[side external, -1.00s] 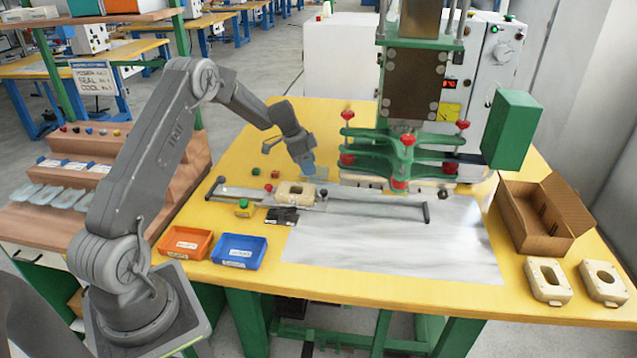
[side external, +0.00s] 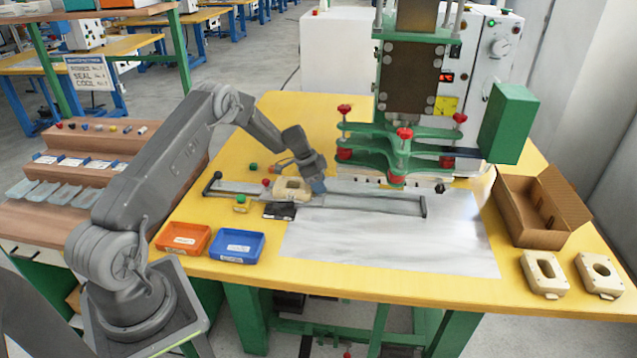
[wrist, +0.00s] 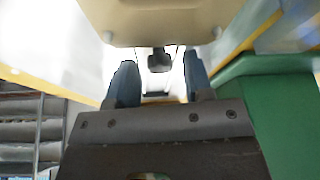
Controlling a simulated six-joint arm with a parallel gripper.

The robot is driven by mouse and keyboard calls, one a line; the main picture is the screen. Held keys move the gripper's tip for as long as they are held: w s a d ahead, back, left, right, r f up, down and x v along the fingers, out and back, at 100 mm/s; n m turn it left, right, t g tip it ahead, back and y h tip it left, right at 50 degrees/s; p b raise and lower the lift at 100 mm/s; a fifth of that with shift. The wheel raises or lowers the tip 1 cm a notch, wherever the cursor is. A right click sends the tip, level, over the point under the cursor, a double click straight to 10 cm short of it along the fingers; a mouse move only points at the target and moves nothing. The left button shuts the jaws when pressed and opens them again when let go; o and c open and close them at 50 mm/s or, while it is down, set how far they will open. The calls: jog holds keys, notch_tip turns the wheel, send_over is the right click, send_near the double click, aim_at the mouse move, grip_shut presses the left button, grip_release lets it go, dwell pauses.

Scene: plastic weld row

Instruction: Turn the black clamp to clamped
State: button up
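A small black knob-like part, which looks like the black clamp (wrist: 159,60), sits at the edge of the beige fixture (wrist: 155,18) in the wrist view. It lies in line with the gap between the blue fingertips of my gripper (wrist: 156,84). The fingers are apart, with free space showing on both sides of the knob; contact cannot be told. In the side view the fixture (side external: 291,189) sits on the slide rail, and my gripper (side external: 318,187) is low at its right end. The clamp is not clearly seen there, and its turned position cannot be told.
The green press (side external: 400,150) with red knobs stands close behind and right. A flat black piece (side external: 279,211) lies before the fixture. Orange (side external: 182,238) and blue (side external: 237,246) bins stand front left. The metal sheet (side external: 390,245) is clear.

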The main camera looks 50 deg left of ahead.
jog(key=c, duration=0.8)
jog(key=shift+o, duration=0.2)
jog(key=shift+n+y, duration=0.4)
jog(key=shift+n, duration=0.4)
jog(key=o, duration=0.9)
